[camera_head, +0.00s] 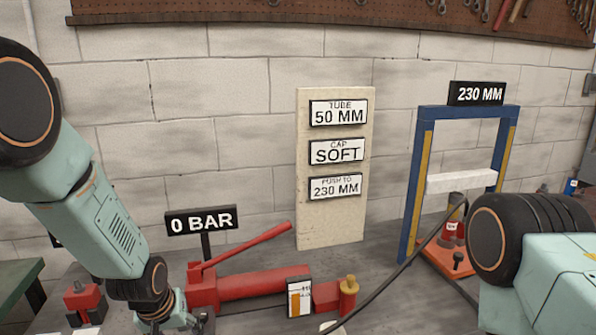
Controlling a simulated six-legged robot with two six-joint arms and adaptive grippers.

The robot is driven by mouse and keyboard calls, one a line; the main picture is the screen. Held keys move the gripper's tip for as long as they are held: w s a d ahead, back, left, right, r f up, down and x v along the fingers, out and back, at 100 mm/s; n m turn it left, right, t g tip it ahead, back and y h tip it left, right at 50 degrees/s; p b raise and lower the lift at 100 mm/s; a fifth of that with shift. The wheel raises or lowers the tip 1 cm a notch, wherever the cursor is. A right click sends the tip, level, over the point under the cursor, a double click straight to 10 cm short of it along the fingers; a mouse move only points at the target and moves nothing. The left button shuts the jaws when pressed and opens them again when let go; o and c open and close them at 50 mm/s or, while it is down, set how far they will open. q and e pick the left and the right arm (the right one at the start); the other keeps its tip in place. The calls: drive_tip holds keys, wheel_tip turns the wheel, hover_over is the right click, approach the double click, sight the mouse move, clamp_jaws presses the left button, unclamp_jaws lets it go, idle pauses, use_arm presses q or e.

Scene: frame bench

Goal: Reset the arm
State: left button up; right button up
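My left arm comes in from the left and reaches down to the bottom edge. My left gripper (168,314) is at the left end of the red hand pump (250,284); its fingertips are cut off or hidden, so I cannot tell whether it is open or touching anything. The pump has a red lever (245,247) slanting up to the right. My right arm shows only as a dark joint and pale green link at the lower right; its gripper is out of view.
A blue press frame (413,190) with a white crossbar (461,180) and a "230 MM" sign (476,93) stands at right. A dark hose (405,265) runs to it. A "0 BAR" sign (201,220) stands behind the pump. A label board (333,220) leans against the wall.

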use_arm(q)
drive_tip(key=s+f+m+g+b, duration=0.1)
drive_tip(key=s+f+b, duration=0.1)
drive_tip(key=s+f, duration=0.4)
drive_tip(key=s+f+g+b, duration=0.1)
drive_tip(key=s+f, duration=0.6)
drive_tip(key=s, duration=0.9)
drive_tip(key=s+f+m+g+b, duration=0.1)
drive_tip(key=s+f+b, duration=0.2)
drive_tip(key=s+f, duration=0.4)
drive_tip(key=s+d, duration=0.1)
drive_tip(key=s, duration=0.4)
drive_tip(key=shift+m+g, duration=0.3)
drive_tip(key=shift+s, duration=0.2)
drive_tip(key=shift+w, duration=0.1)
